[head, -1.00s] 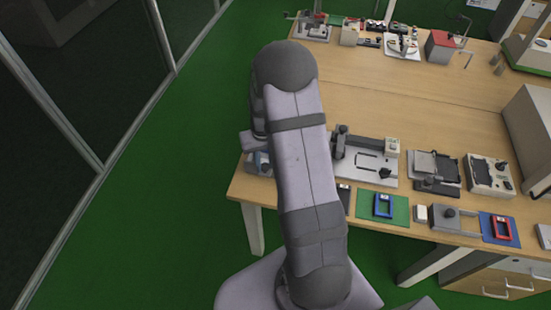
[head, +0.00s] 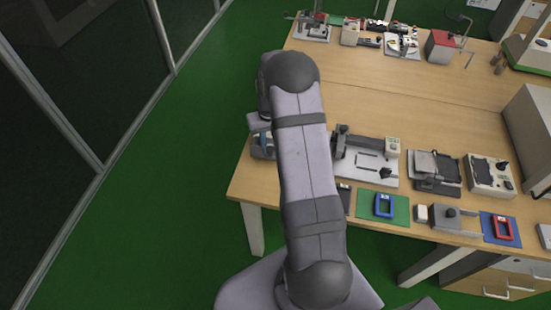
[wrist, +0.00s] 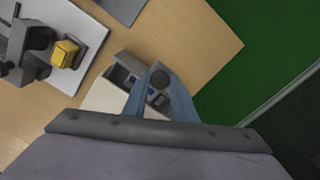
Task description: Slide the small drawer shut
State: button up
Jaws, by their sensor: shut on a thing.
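The small drawer (wrist: 122,75) is in the wrist view, on the wooden table near its edge. It stands open, with dark compartments and small blue things showing. Its pale housing (wrist: 103,97) is beside it, partly hidden by my gripper. In the head view my gripper (head: 266,142) and the drawer unit (head: 257,152) are at the table's left edge, largely hidden behind my arm.
A grey fixture with a yellow block (wrist: 65,53) stands on a pale plate at upper left in the wrist view. In the head view, several devices line the table's front, including a blue frame on a green mat (head: 397,208). The table's middle (head: 400,95) is clear.

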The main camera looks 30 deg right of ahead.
jog(key=w+d, duration=0.3)
dwell(0.4)
jog(key=shift+w+d+r, duration=0.1)
dwell(0.5)
jog(key=o, duration=0.6)
jog(key=shift+c, duration=0.2)
jog(key=shift+r, duration=0.1)
jog(key=shift+r+p, duration=1.55)
jog(key=shift+r, duration=0.8)
